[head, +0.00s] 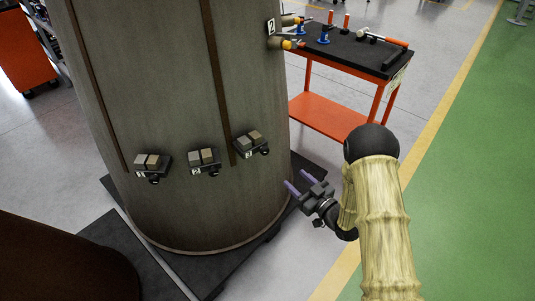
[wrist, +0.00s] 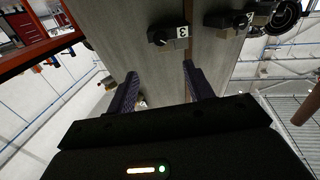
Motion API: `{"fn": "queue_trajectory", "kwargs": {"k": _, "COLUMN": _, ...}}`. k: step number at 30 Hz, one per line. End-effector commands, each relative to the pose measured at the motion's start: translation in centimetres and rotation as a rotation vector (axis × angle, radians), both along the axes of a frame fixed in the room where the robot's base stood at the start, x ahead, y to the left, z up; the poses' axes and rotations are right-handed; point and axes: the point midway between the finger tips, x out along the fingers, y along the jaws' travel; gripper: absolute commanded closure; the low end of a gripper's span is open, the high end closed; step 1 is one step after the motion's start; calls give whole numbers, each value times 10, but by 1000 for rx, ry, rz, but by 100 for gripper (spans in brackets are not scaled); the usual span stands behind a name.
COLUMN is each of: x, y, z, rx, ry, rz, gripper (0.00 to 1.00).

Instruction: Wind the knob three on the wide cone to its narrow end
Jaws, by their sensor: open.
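The wide cone (head: 160,95) is a large grey-brown body on a dark base, with three small blocks labelled 1, 2 and 3 low on its side. Block three (head: 248,142) is the rightmost, with a small dark knob three (head: 264,151) at its lower edge. In the wrist view, which looks upside down, the knob (wrist: 158,38) shows beside the white "3" label (wrist: 183,32); a light mark shows on it. My gripper (head: 298,182) is open and empty, right of and below knob three, apart from it. In the wrist view its fingers (wrist: 160,72) point toward the cone.
Block two (head: 203,158) and block one (head: 150,163) sit to the left. An orange cart (head: 345,52) with tools stands behind right. Another dark rounded body (head: 60,260) is at front left. The dark base (head: 215,275) juts out under the cone. Green floor (head: 470,190) at right is clear.

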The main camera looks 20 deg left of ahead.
Motion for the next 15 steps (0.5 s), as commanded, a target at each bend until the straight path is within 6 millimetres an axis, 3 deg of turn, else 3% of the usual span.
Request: {"fn": "queue_trajectory", "kwargs": {"k": 15, "x": 48, "y": 76, "z": 0, "rx": 1, "ry": 0, "rz": 4, "gripper": 48}}
